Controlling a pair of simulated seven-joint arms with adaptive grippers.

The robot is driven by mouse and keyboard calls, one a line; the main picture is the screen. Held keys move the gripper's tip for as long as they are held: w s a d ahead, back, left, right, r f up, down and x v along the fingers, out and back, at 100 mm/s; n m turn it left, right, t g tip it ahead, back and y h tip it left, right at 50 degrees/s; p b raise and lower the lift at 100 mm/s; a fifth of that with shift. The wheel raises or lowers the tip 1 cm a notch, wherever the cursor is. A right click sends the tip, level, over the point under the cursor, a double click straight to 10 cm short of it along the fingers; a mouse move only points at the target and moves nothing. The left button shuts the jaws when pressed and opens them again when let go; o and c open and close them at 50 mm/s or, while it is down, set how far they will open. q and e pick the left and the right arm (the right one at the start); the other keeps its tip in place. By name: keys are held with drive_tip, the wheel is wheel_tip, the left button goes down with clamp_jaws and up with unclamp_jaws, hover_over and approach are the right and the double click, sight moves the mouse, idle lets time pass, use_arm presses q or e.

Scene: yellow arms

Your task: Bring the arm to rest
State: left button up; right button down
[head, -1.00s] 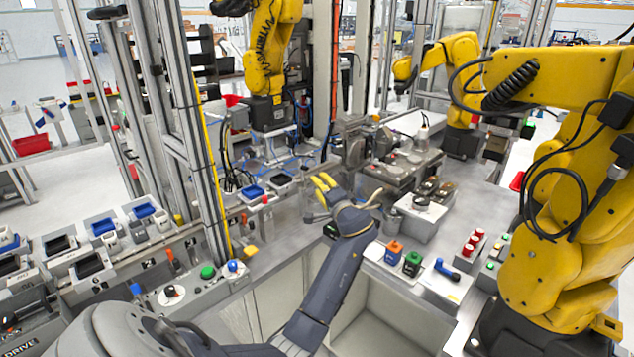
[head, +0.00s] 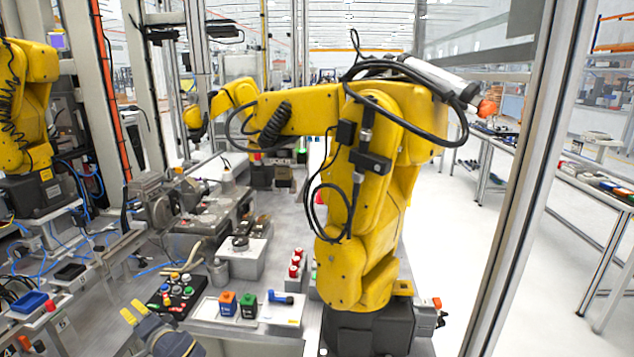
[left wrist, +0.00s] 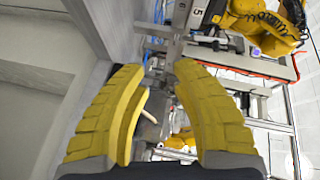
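My left gripper (head: 133,311) is at the lower left of the head view, with two yellow fingers. In the left wrist view its fingers (left wrist: 160,68) stand apart, with nothing held between them. It is in front of a black button box (head: 178,295) and left of an orange block (head: 228,304) and a green block (head: 248,304). Most of my left arm is outside the head view. My right gripper and arm are not in view.
A large yellow industrial arm (head: 370,200) stands on the right of the workbench. Red-topped parts (head: 296,262) and a grey fixture (head: 243,262) are on the bench. A metal post (head: 525,200) rises at the right. Another yellow arm (head: 28,110) stands at the left.

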use_arm(q)
drive_tip(key=s+d+f+m+h, duration=0.1)
drive_tip(key=s+d+f+h, duration=0.2)
drive_tip(key=s+d+f, duration=0.5)
drive_tip(key=s+d+f+m+g+h, duration=0.1)
drive_tip(key=s+d+f+h, duration=0.3)
drive_tip(key=s, duration=0.8)
drive_tip(key=s+d+f+m+h, duration=0.2)
drive_tip(key=s+d+f, duration=0.2)
drive_tip(key=s+d, duration=0.45)
drive_tip(key=s+d+f+n+g+h, duration=0.1)
drive_tip(key=s+d+f+g+h, duration=0.15)
drive_tip(key=f, duration=1.45)
drive_tip(key=s+d+f+g+h, duration=0.1)
drive_tip(key=s+d+f, duration=0.15)
drive_tip(key=f, duration=1.45)
drive_tip(key=s+f+n+g+h, duration=0.1)
drive_tip(key=s+f+n+g, duration=0.1)
drive_tip(key=s+f, duration=1.6)
drive_tip(key=s+a, duration=0.1)
drive_tip(key=s, duration=0.2)
drive_tip(key=shift+n+g, duration=0.35)
drive_tip(key=shift+n, duration=0.05)
drive_tip(key=shift+s+d, duration=0.1)
drive_tip(key=shift+s, duration=0.05)
